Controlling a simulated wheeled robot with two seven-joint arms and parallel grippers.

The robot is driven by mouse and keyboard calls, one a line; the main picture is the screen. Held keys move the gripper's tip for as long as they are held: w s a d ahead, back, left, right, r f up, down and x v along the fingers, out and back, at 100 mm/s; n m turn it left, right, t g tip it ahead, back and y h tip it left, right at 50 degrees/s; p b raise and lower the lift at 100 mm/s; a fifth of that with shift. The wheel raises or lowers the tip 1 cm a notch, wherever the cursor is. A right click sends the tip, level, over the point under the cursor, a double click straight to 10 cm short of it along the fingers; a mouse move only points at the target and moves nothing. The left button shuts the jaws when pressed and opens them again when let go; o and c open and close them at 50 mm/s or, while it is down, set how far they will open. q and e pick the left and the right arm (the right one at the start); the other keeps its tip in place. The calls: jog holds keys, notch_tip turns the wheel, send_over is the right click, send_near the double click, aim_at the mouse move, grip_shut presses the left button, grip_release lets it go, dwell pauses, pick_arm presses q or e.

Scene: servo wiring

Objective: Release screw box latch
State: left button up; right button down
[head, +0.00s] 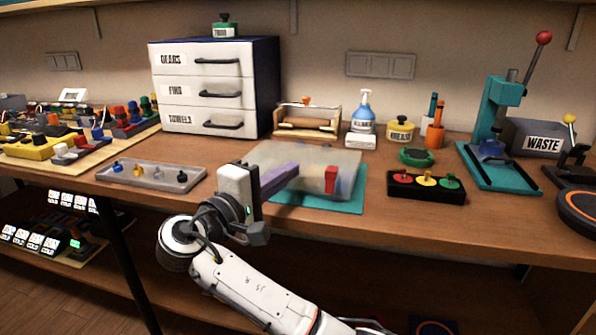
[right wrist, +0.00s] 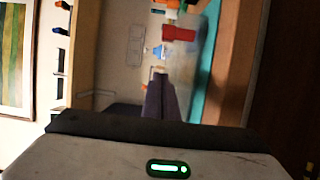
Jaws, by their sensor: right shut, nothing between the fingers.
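The screw box (head: 345,162) is a translucent, pale box on a teal mat (head: 325,203) near the middle of the bench. Its red latch (head: 331,180) is on the front, towards the right; a red piece (right wrist: 178,33) that looks like this latch shows at the top of the right wrist view. My right gripper (head: 293,169) has purple fingers, closed together and empty. They overlap the box's left front in the head view, left of and apart from the latch. The fingers also show in the right wrist view (right wrist: 158,85). My left gripper is not in view.
A button block (head: 427,187) with red, yellow and green buttons stands right of the mat. A grey tray (head: 152,175) with small parts lies left. A white drawer cabinet (head: 205,90) stands behind. A teal press (head: 490,150) and waste bin (head: 545,140) are at right.

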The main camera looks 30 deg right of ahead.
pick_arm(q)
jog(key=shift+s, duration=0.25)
pick_arm(e)
jog(key=v, duration=0.9)
jog(key=shift+s, duration=0.2)
pick_arm(q)
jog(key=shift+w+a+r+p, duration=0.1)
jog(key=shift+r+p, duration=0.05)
jog(key=shift+p, duration=0.15)
